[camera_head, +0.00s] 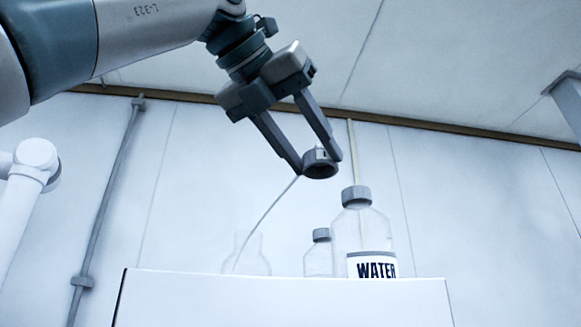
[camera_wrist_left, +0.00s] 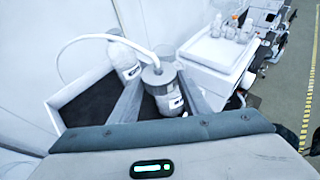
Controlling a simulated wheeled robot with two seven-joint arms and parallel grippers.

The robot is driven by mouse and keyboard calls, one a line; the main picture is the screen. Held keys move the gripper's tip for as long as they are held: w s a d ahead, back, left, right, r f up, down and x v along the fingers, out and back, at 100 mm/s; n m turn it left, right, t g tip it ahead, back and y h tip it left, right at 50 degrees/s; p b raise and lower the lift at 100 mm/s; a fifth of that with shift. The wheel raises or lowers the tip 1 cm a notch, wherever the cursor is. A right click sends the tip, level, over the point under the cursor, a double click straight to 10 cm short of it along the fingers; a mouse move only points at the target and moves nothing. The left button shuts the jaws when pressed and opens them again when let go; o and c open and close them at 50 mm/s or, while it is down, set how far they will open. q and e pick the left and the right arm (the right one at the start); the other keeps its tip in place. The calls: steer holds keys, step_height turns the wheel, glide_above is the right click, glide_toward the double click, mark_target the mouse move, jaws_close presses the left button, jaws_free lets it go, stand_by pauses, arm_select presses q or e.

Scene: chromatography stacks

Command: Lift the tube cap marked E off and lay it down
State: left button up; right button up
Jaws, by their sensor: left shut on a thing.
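My left gripper (camera_head: 320,165) is shut on a grey tube cap (camera_head: 321,171), held in the air above the bottles. A thin pale tube (camera_head: 268,212) runs from the cap down to the left, behind the white box edge. In the left wrist view the cap (camera_wrist_left: 158,73) is between the fingers of my left gripper (camera_wrist_left: 157,80), and the white tube (camera_wrist_left: 75,40) arcs away left. No letter on the cap is legible. A clear bottle (camera_head: 246,256) with no visible cap stands lower left. My right gripper is not in view.
A large WATER bottle (camera_head: 375,235) with a grey cap stands right of and below the gripper. A smaller grey-capped bottle (camera_head: 319,258) is beside it. A white box edge (camera_head: 280,300) hides the bottle bases. A white tray (camera_wrist_left: 215,55) holds small items.

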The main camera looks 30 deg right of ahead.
arm_select(q)
steer(key=shift+s+d+r, duration=0.1)
steer(key=shift+s+d, duration=0.05)
steer(key=shift+d, duration=0.05)
steer(key=shift+r+p, duration=0.5)
steer(key=shift+p, duration=0.1)
stand_by(0.5)
stand_by(0.5)
